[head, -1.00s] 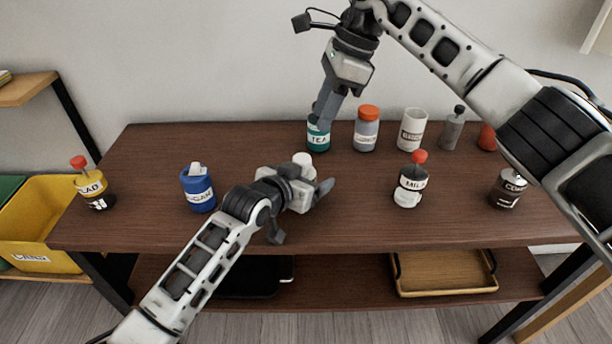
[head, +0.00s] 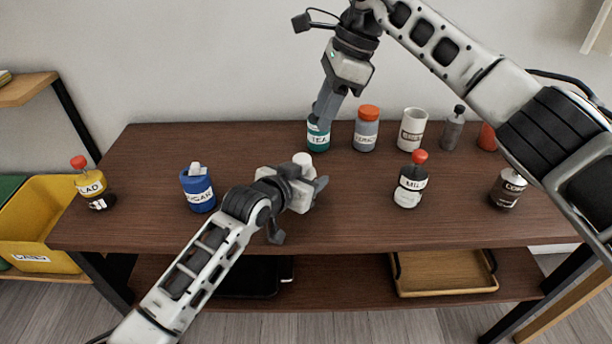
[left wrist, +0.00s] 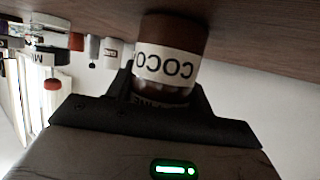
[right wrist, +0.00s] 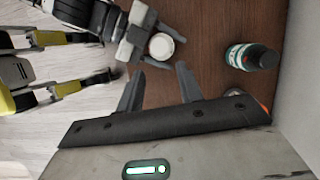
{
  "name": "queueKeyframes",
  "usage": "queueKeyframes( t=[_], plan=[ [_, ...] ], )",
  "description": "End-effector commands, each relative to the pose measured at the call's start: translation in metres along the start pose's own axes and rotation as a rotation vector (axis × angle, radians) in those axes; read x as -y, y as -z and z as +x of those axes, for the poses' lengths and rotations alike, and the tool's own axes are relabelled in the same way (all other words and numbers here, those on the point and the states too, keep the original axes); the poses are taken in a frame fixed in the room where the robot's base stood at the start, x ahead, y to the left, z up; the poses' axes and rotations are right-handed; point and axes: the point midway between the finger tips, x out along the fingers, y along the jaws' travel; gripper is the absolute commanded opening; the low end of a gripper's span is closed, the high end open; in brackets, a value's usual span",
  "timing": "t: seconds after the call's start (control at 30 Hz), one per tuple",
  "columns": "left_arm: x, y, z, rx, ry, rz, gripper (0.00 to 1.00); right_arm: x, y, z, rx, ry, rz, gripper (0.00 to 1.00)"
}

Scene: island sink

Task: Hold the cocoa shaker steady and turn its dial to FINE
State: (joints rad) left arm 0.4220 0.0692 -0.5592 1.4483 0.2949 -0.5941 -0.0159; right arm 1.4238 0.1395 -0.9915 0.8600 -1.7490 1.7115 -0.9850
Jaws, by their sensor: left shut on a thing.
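The cocoa shaker (left wrist: 168,35) is brown with a white label reading COCO, upside down in the left wrist view. Smaller lettering on a dark band nearer my gripper is hard to read. My left gripper (left wrist: 165,84) is shut around the shaker, a finger on each side. In the head view my left gripper (head: 312,180) hides most of the shaker, and only its white round top (head: 303,159) shows. The top also shows in the right wrist view (right wrist: 161,47). My right gripper (right wrist: 160,70) is open and empty, apart from the shaker; in the head view it (head: 322,112) is beside the tea jar.
The green tea jar (head: 318,138) stands very near my right gripper. An orange-lidded jar (head: 367,130), a white canister (head: 412,130) and a grey bottle (head: 452,128) line the back. A red-topped shaker (head: 410,187) stands right, a blue sugar jar (head: 198,190) left.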

Motion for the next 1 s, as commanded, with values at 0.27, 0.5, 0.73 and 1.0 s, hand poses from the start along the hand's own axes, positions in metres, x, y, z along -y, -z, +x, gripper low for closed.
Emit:
queueKeyframes(
  t=[0.27,0.5,0.73,1.0],
  plan=[
    [0.000,-0.001,0.000,0.001,0.000,0.000,0.26,0.000,0.000,0.000,0.000,0.000,0.000,0.36],
    [0.000,-0.001,0.000,0.001,0.000,0.000,0.26,-0.007,-0.020,-0.006,-0.122,0.056,-0.254,0.54],
    [0.000,-0.001,0.000,0.002,0.000,0.000,0.26,-0.035,-0.053,-0.005,-0.470,0.095,-0.913,0.54],
    [0.000,-0.001,0.000,0.001,0.000,0.000,0.26,-0.051,-0.059,0.007,-0.658,0.044,-1.257,0.54]
  ],
)
